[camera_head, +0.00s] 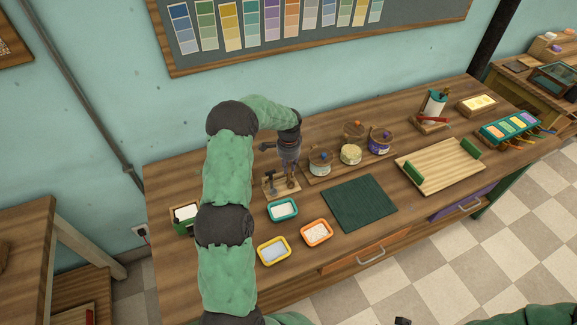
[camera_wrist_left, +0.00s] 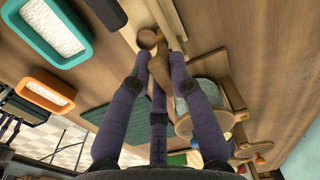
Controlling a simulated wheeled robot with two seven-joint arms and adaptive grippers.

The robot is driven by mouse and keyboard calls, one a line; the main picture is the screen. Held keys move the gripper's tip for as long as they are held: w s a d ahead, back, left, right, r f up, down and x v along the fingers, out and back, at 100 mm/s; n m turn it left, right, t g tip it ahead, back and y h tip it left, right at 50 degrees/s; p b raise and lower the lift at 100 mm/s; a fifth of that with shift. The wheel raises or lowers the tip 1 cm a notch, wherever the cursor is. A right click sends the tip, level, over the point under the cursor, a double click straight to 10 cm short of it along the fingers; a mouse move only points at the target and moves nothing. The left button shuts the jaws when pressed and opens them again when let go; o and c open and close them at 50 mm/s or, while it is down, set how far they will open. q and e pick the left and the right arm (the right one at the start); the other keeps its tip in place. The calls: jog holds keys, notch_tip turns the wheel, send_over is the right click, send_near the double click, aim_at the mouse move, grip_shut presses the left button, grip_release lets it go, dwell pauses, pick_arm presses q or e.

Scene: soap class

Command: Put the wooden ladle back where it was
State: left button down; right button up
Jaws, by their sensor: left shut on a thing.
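My left gripper (camera_head: 289,163) points down over the small wooden rack (camera_head: 270,191) at the back left of the workbench. In the left wrist view, its fingers (camera_wrist_left: 160,62) are shut on the wooden ladle, whose round bowl (camera_wrist_left: 147,38) shows just past the fingertips. In the head view the ladle (camera_head: 290,183) appears as a small brown shape at the rack's right side. A dark tool (camera_head: 270,182) is on the rack's left side. I cannot tell whether the ladle touches the rack.
A teal tray (camera_head: 283,217), an orange tray (camera_head: 330,236) and a yellow tray (camera_head: 261,247) lie in front. A dark green mat (camera_head: 359,203) and a wooden tray (camera_head: 440,163) lie further right.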

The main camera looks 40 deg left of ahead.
pick_arm(q)
jog(key=shift+f, duration=0.1)
jog(key=c, duration=1.1)
grip_release()
jog(key=shift+c, duration=0.2)
notch_tip(320, 180, up, 12)
jog(key=p, duration=0.1)
jog(key=shift+d+r, duration=0.15)
jog(key=shift+r, duration=0.05)
jog(key=shift+s, duration=0.1)
